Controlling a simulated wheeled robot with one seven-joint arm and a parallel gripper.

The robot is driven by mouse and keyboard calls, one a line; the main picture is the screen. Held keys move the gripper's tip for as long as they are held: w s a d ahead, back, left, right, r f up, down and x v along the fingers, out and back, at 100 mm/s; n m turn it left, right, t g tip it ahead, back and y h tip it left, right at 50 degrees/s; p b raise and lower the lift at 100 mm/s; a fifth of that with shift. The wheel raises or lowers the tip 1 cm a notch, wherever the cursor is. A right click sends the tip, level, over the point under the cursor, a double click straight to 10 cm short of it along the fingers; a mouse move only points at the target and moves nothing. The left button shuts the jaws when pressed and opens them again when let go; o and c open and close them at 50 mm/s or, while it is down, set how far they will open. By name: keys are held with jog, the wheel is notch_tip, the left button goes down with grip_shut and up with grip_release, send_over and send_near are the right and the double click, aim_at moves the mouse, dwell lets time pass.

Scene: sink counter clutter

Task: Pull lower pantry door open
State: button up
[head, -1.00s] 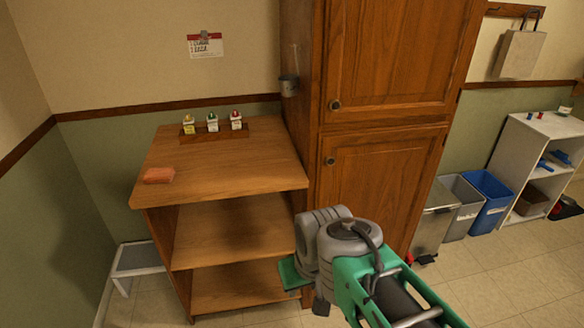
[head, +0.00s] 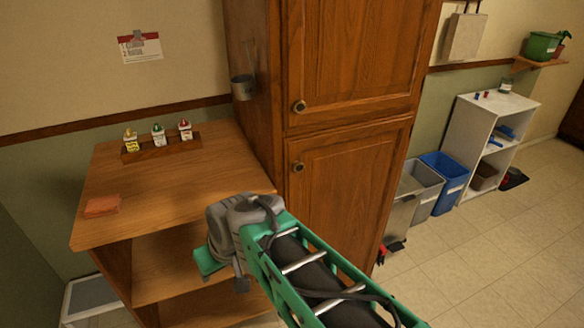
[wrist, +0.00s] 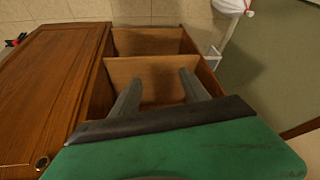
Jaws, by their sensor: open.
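The lower pantry door (head: 342,195) is a brown wooden panel and looks shut, flush with its frame. Its round brass knob (head: 299,167) is at the upper left corner of the door. In the wrist view the door (wrist: 50,85) fills the left side, with the knob (wrist: 42,162) at the lower left edge. My gripper (wrist: 160,86) is open and empty, its two grey fingers pointing toward the open shelves, to the right of the door. It is apart from the knob. In the head view my wrist hides the fingers.
The wooden shelf unit (head: 225,178) stands left of the pantry, holding a sponge (head: 102,206) and a rack of small bottles (head: 160,148). The upper pantry door (head: 355,60) is shut. Bins (head: 440,180) stand right of the pantry.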

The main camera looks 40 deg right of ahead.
jog(key=w+d+f+m+t+b, duration=0.2)
jog(key=w+d+f+t+b, duration=0.15)
jog(key=w+d, duration=0.45)
jog(key=m+t+h+b, duration=0.3)
jog(key=m+t+h, duration=0.3)
jog(key=m+t, duration=0.3)
send_near(300, 168)
jog(key=w, duration=0.1)
jog(key=p+x, duration=0.1)
jog(key=x, duration=0.7)
jog(key=shift+d, duration=0.15)
jog(key=shift+s, duration=0.1)
jog(key=shift+c, duration=0.3)
grip_shut()
